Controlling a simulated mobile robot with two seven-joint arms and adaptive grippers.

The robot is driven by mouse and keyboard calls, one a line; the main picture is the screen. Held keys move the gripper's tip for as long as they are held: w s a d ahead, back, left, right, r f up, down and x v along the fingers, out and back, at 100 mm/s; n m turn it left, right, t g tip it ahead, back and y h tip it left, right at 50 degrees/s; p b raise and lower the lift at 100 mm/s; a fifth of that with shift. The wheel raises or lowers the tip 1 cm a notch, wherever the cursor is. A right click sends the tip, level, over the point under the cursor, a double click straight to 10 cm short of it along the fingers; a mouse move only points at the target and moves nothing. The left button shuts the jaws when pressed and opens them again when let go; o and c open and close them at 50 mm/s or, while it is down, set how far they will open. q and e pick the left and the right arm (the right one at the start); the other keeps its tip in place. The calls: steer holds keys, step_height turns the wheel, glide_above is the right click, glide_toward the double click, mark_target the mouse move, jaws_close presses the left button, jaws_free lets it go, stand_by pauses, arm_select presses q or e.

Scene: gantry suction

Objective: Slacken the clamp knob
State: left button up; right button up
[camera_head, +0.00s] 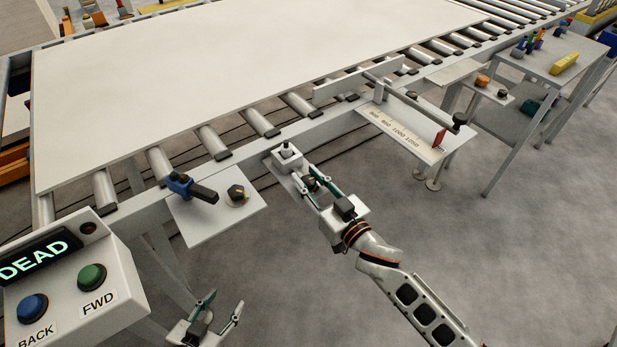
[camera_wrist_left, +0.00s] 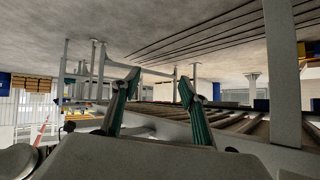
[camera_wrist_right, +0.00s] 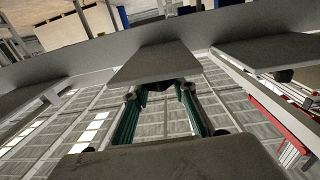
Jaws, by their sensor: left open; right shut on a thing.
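A dark round knob (camera_head: 311,183) sits at the small plate (camera_head: 281,180) on the conveyor's front rail; I take it as the clamp knob. My right gripper (camera_head: 309,176) is shut on it, one finger on each side. In the right wrist view, the fingertips (camera_wrist_right: 160,90) close around a dark piece (camera_wrist_right: 157,86) under the edge of a grey plate (camera_wrist_right: 155,62); most of the piece is hidden. My left gripper (camera_head: 218,309) is open and empty, low in front of the conveyor; its spread fingers also show in the left wrist view (camera_wrist_left: 158,88).
A white block with a grey top (camera_head: 287,157) stands beside the right gripper. The control box (camera_head: 75,280) reads DEAD. A scale plate (camera_head: 400,130) with a red marker lies to the right.

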steer(key=shift+w+d+r+n+g+y+p, duration=0.15)
steer(key=shift+r+n+g+y+p, duration=0.15)
steer(key=shift+n+y+p, duration=0.15)
steer(key=shift+n+g+y+p, duration=0.25)
steer(key=shift+g+y+p, duration=0.1)
steer(key=shift+g+y, duration=0.1)
steer(key=shift+f+n+g+y+p, duration=0.2)
steer(key=shift+n+g+y+p, duration=0.3)
steer(key=shift+n+g+y, duration=0.6)
steer(key=shift+f+n+g+y, duration=0.15)
steer(key=shift+n+g+y, duration=0.55)
steer(key=shift+g, duration=0.35)
arm_select(q)
steer(key=shift+s+d+r+b, duration=0.35)
steer(key=shift+s+r, duration=0.1)
steer(key=shift+s, duration=0.1)
arm_select(e)
steer(key=shift+n+g, duration=0.3)
steer(key=shift+g, duration=0.1)
arm_select(q)
steer(key=shift+w+r, duration=0.15)
steer(key=shift+r, duration=0.1)
arm_select(e)
steer(key=shift+y, duration=0.3)
steer(key=o, duration=1.1)
steer(key=shift+c, duration=0.2)
arm_select(q)
steer(key=shift+f, duration=0.2)
arm_select(e)
steer(key=shift+o, duration=0.3)
